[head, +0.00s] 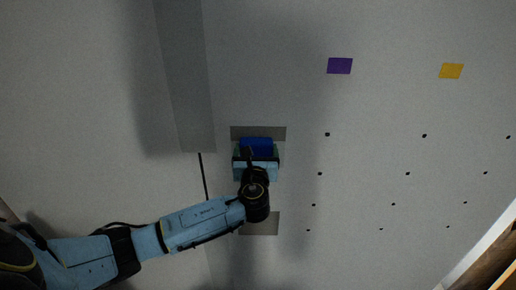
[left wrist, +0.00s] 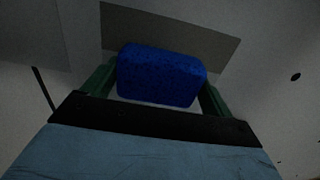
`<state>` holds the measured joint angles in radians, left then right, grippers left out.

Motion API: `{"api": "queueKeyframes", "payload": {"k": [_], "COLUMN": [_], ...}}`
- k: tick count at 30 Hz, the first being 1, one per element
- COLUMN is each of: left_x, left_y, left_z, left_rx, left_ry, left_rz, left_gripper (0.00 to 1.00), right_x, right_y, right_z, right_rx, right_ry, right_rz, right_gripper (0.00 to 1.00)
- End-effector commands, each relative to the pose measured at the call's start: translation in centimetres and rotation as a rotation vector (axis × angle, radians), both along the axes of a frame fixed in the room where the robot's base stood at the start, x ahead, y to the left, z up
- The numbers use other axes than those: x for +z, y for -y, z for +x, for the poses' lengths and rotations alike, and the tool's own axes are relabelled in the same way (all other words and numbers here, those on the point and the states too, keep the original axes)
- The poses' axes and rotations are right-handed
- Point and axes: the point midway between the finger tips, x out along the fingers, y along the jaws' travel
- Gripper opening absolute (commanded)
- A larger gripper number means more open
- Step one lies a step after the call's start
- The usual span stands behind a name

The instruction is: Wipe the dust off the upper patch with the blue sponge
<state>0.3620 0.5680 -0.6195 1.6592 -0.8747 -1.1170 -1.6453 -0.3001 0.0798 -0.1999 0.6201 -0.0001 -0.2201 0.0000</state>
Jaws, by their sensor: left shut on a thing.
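My left gripper (head: 256,152) is shut on the blue sponge (head: 257,146). In the left wrist view the sponge (left wrist: 160,76) sits between the two green fingers of the gripper (left wrist: 158,88). The upper patch (head: 244,132) is a grey-brown rectangle on the pale wall, just above the sponge. It also shows in the left wrist view (left wrist: 210,43) behind the sponge, which hides part of it. I cannot tell whether the sponge touches the wall. A lower patch (head: 265,224) shows below the gripper, partly behind my arm. My right gripper is not in view.
A purple square (head: 340,66) and an orange square (head: 451,71) are on the wall at upper right. Several small black dots lie below them. A grey strip (head: 186,80) and a thin black rod (head: 203,176) are left of the gripper. A wooden edge (head: 492,258) shows at lower right.

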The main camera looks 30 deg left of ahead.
Motion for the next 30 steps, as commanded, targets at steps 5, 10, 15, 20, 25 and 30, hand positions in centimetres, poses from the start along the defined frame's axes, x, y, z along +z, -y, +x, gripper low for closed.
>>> {"api": "queueKeyframes", "payload": {"k": [5,10,15,20,25,30], "left_x": [0.0,0.0,0.0,0.1,0.0,0.0], "left_y": [1.9,3.1,3.6,5.1,6.9,8.5], "left_z": [1.3,2.1,2.4,3.3,4.3,5.2], "left_rx": [0.0,0.0,0.0,-0.001,-0.001,-0.001], "left_ry": [0.001,0.001,0.001,0.002,0.001,0.001], "left_rz": [-0.003,0.001,-0.001,-0.003,-0.002,-0.002], "left_gripper": [0.62,0.62,0.62,0.62,0.62,0.62], "right_x": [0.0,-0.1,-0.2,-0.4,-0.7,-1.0], "right_y": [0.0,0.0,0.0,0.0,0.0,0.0], "right_z": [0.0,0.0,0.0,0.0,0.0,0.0], "right_rx": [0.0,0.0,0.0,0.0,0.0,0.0], "right_ry": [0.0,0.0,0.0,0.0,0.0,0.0], "right_rz": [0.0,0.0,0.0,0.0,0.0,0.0], "right_gripper": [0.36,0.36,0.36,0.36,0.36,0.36]}}
